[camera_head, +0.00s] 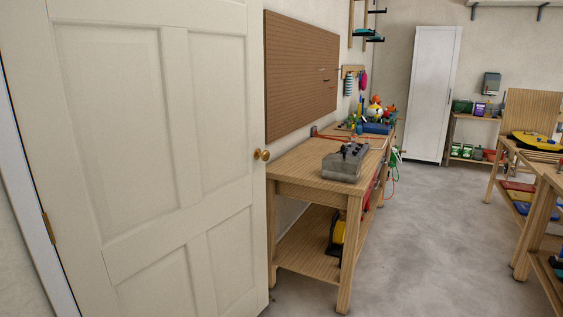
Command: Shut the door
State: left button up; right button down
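A white panelled door (140,130) fills the left of the head view. Its brass knob (261,155) is on its right edge. A brass hinge (48,228) shows at its left edge, beside the white door frame (30,190). The door stands swung away from the frame's opening side, with its free edge beside the workbench; how far it is open I cannot tell exactly. Neither of my grippers is in view, and nothing touches the door's visible face or knob.
A wooden workbench (300,175) with a grey metal box (345,162) stands just right of the door. A pegboard (300,75) hangs above it. A white cabinet (432,95) stands at the back. More wooden tables (543,205) line the right. The grey floor (430,240) between is clear.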

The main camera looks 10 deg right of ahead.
aim_at(140, 124)
jog(key=i+l, duration=1.4)
